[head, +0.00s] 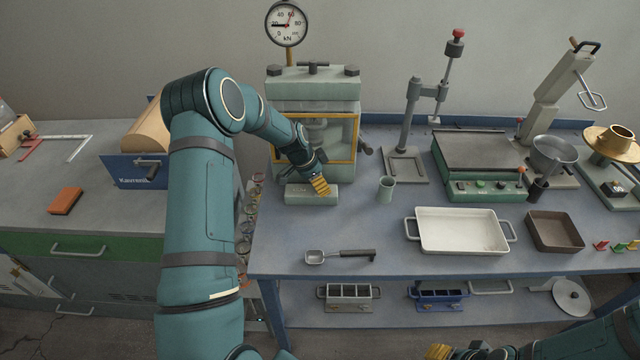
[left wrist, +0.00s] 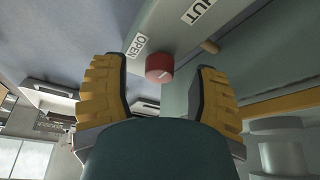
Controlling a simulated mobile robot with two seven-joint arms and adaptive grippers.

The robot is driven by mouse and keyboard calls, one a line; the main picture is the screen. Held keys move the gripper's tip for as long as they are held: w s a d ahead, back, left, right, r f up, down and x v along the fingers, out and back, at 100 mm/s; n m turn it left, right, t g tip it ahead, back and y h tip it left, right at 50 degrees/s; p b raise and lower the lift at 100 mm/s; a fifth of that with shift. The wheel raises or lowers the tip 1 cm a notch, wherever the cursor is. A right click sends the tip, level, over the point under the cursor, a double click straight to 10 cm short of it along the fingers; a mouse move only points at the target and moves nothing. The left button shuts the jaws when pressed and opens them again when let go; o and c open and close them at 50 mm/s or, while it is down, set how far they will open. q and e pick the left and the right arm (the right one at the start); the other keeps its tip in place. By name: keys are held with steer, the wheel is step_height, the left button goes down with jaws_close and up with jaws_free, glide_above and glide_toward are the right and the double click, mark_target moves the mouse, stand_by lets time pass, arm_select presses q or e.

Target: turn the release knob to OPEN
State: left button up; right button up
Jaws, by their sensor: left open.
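The red release knob (left wrist: 159,67) shows in the left wrist view, on the grey-green face of the press base. A white OPEN label (left wrist: 136,46) is beside it, and a second label ending in UT (left wrist: 198,11) is partly cut off at the top. A pale mark shows on the knob; I cannot tell exactly which way it points. My left gripper (left wrist: 160,93) is open, its yellow-padded fingers on either side of the knob in that view, apparently not touching it. In the head view my left gripper (head: 320,186) is at the press base (head: 300,194) and hides the knob.
The press (head: 313,90) has a yellow-framed guard and a dial gauge (head: 286,23) above. A grey cup (head: 386,189), a scoop (head: 340,256) and a white tray (head: 462,231) stand to its right or in front. My right gripper (head: 438,352) barely shows at the bottom edge.

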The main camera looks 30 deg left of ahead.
arm_select(q)
steer(key=shift+w+d+f, duration=0.1)
steer(key=shift+f, duration=0.25)
steer(key=shift+o, duration=0.2)
jaws_close()
